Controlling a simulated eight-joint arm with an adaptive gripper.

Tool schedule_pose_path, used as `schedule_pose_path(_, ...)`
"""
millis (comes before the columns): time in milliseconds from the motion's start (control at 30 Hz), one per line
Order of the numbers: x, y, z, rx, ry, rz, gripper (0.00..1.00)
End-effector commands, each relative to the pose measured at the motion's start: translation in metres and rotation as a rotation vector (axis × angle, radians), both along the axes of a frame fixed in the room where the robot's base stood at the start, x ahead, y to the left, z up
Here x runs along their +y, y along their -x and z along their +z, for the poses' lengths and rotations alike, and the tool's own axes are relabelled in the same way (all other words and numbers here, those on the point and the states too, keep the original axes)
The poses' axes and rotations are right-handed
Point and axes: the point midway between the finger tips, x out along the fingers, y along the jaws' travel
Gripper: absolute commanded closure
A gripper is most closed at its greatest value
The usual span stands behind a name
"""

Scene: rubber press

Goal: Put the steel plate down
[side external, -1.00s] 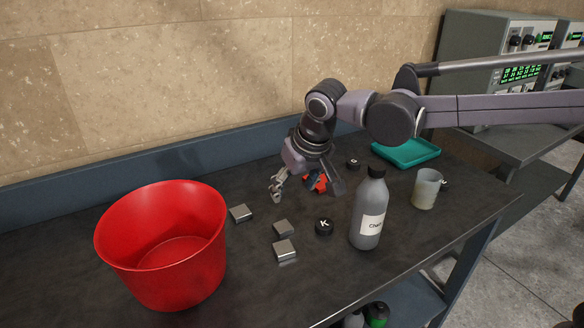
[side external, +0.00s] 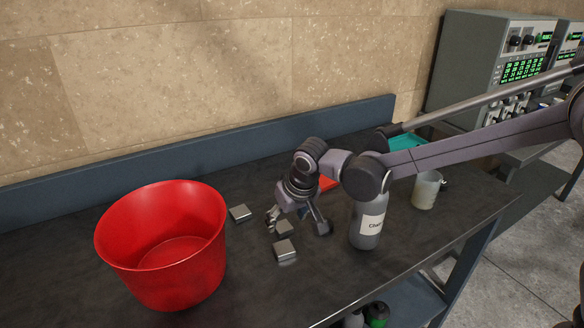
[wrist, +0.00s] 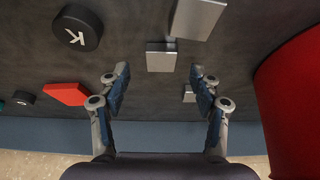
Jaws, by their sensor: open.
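In the side external view, one (side external: 240,213) is beside the red bucket, one (side external: 285,251) is nearest the front, and one (side external: 286,228) lies under my gripper (side external: 297,226).
A red bucket (side external: 163,250) stands at the left. A grey bottle (side external: 367,226) is close right of my gripper, with a cup (side external: 425,190) beyond. A teal tray (side external: 405,143) sits behind.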

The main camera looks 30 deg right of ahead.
Motion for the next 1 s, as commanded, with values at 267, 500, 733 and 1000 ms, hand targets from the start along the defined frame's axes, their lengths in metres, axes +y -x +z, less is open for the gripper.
schedule_pose_path(267,0.001,-0.01,-0.027,0.0,0.0,0.0,0.36)
schedule_pose_path(500,0.001,-0.01,-0.028,0.0,0.0,0.0,0.36)
schedule_pose_path(733,0.001,-0.01,-0.028,0.0,0.0,0.0,0.96)
schedule_pose_path(1000,0.001,-0.01,-0.027,-0.001,0.0,0.0,1.0)
